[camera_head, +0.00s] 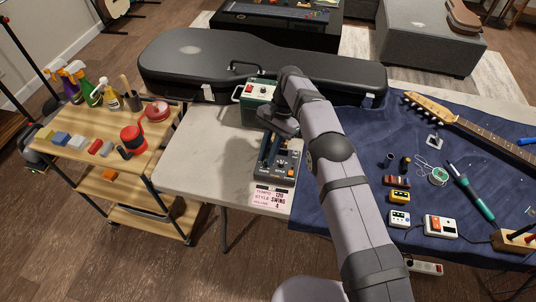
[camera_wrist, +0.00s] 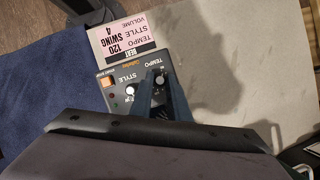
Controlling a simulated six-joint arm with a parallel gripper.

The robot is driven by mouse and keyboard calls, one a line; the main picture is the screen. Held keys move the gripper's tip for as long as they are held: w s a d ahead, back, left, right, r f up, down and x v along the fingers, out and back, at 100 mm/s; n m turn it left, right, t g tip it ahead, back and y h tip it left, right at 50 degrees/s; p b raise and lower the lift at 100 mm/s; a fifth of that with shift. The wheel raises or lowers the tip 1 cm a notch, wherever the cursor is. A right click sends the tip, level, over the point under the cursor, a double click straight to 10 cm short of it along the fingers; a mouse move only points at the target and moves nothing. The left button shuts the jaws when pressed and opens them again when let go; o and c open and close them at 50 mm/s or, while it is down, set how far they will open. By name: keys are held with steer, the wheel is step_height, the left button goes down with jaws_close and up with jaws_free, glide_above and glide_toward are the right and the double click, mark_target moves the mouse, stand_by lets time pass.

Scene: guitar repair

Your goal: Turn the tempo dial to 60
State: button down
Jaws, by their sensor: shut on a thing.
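The beat machine (camera_head: 281,160) is a dark box with dials on the light table. In the wrist view its face (camera_wrist: 118,73) has labels for tempo and style. The tempo dial (camera_wrist: 158,81) is a dark knob with a light mark, under its "TEMPO" label. My gripper (camera_wrist: 158,84) points down at the machine, its fingers shut on the tempo dial. A white style dial (camera_wrist: 130,91) sits beside the fingers. A pink card (camera_head: 272,198) at the machine's front edge reads tempo 120, style swing, 4.
A green box (camera_head: 256,92) with a handle stands behind the machine. A black guitar case (camera_head: 190,60) lies along the back. A blue cloth (camera_head: 350,190) to the right holds a guitar neck (camera_head: 480,125) and small tools. The light table (camera_head: 205,165) is clear to the left.

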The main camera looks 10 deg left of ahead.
mark_target(266, 160)
stand_by(0.3)
steer(key=c, duration=1.7)
jaws_free()
steer(key=shift+o, duration=0.2)
steer(key=shift+w+d+r+b, duration=0.1)
steer(key=shift+w+r+b, duration=0.2)
steer(key=shift+r+b, duration=0.25)
steer(key=p+v, duration=0.2)
steer(key=p, duration=0.1)
steer(key=shift+s+r, duration=0.1)
steer(key=shift+s, duration=0.1)
step_height(266, 160, up, 7)
steer(key=p, duration=0.7)
